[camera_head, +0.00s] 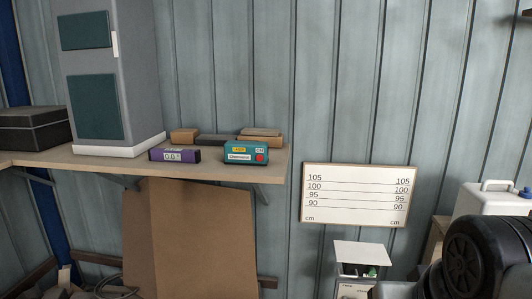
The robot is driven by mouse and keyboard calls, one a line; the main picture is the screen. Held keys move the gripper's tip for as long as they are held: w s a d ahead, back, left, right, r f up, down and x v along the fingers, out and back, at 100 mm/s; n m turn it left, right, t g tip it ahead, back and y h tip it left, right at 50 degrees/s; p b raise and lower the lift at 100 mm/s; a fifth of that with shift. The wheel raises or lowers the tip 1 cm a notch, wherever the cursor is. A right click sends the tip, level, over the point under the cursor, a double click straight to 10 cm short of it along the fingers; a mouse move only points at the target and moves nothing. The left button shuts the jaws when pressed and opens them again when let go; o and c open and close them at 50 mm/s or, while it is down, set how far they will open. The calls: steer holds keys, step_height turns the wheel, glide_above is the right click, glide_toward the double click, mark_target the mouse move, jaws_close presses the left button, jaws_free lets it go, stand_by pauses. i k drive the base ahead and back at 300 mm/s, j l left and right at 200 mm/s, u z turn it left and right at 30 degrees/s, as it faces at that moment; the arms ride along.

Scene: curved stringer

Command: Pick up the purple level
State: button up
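The purple level (175,155) is a small purple box with a light display on its front. It rests on the wooden shelf (215,171) near the front edge, just in front of the white base of a tall grey cabinet. A teal device (246,153) with a red button and yellow label stands to its right, with a gap between them. My gripper is not in view.
Wooden blocks (260,134) and a dark block lie behind on the shelf. The tall grey cabinet (122,60) and a dark box (32,130) stand left. A brown board (200,235) leans below the shelf. A white container (490,200) is at right. Space above the level's right side is free.

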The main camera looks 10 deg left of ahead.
mark_target(158, 155)
steer(key=i+j, duration=0.15)
steer(key=j, duration=0.25)
steer(key=i+j, duration=0.15)
steer(key=j, duration=0.25)
steer(key=i+j, duration=0.2)
steer(key=j, duration=0.15)
steer(key=i+j, duration=0.15)
steer(key=j, duration=0.25)
steer(key=i+j, duration=0.15)
steer(key=j, duration=0.25)
steer(key=i+j, duration=0.15)
steer(key=j, duration=0.25)
